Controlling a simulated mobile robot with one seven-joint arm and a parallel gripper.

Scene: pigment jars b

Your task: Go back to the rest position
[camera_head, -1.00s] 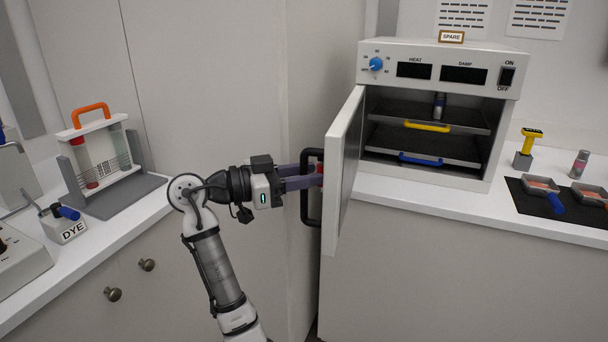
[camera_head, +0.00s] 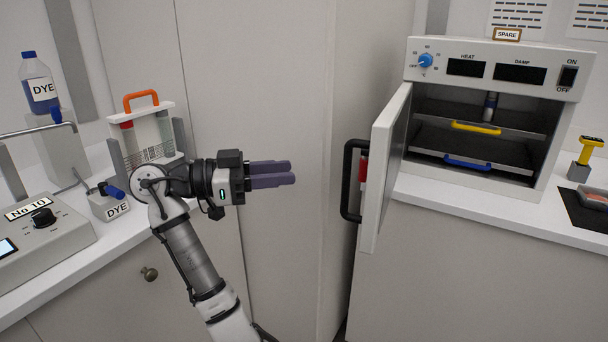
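My gripper (camera_head: 290,172) is left of the middle of the view, pointing right, in front of the plain grey cabinet panels. Its two dark purple fingers lie close together in this view. No gap shows between them, so I cannot tell whether they are open or shut. I see nothing held in them. The oven door (camera_head: 388,165) stands open to the right of my gripper, with its black handle (camera_head: 346,180) clear of the fingers.
The oven (camera_head: 560,120) on the right counter has shelves with a yellow handle (camera_head: 476,127) and a blue handle (camera_head: 467,163). On the left counter, a dye block (camera_head: 108,206), a rack with an orange handle (camera_head: 141,97) and a control box (camera_head: 45,235) stand near my arm.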

